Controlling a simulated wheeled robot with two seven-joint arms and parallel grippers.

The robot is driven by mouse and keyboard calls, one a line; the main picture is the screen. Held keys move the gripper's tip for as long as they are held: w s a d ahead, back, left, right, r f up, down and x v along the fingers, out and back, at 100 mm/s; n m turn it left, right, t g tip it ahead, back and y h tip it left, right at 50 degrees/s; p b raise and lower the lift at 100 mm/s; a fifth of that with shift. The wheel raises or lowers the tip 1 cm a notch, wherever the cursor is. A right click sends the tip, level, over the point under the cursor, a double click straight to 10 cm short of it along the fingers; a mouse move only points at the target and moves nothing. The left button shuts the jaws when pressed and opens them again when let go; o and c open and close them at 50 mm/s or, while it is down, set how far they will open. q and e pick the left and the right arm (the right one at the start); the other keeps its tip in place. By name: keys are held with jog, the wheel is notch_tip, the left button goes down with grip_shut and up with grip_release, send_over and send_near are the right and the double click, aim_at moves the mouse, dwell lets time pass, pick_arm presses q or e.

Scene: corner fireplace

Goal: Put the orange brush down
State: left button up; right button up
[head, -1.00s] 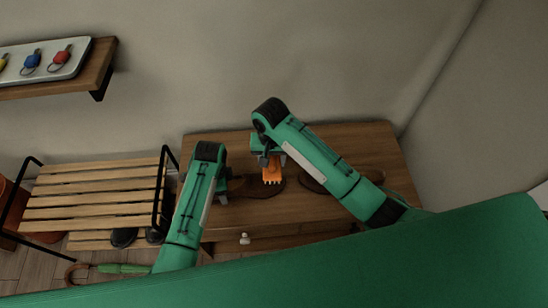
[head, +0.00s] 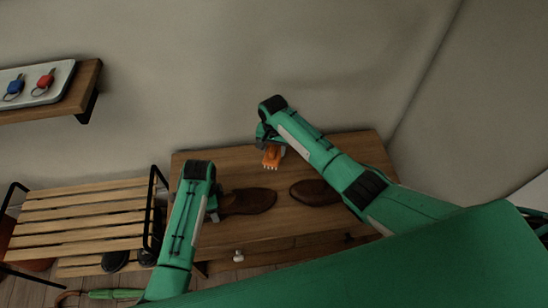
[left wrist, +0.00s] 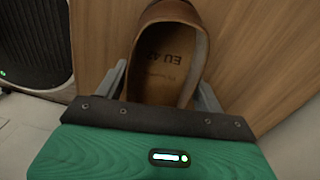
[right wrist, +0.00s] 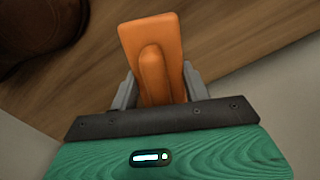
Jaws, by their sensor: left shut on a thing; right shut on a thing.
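The orange brush (head: 271,157) is in my right gripper (head: 266,145), over the far part of the wooden table top (head: 225,163). In the right wrist view the brush (right wrist: 152,50) sits between the two grey fingers (right wrist: 152,92), shut on its sides. I cannot tell whether its bristles touch the wood. My left gripper (head: 212,203) is shut on a brown shoe (head: 250,201) at the table's left side. In the left wrist view the shoe's opening (left wrist: 168,58) with its tan insole lies between the fingers (left wrist: 165,88).
Another brown shoe (head: 314,192) lies on the table to the right, near my right arm. A slatted bench (head: 85,222) stands left of the table. A wall shelf (head: 82,95) holds a tray (head: 45,88) with keys. The far table edge meets the wall.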

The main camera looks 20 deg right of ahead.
jog(key=shift+f, duration=2.35)
jog(key=o, duration=1.1)
jog(key=shift+f, duration=0.1)
notch_tip(320, 180, up, 12)
jog(key=shift+w+a+r, duration=0.1)
jog(key=shift+r, duration=0.05)
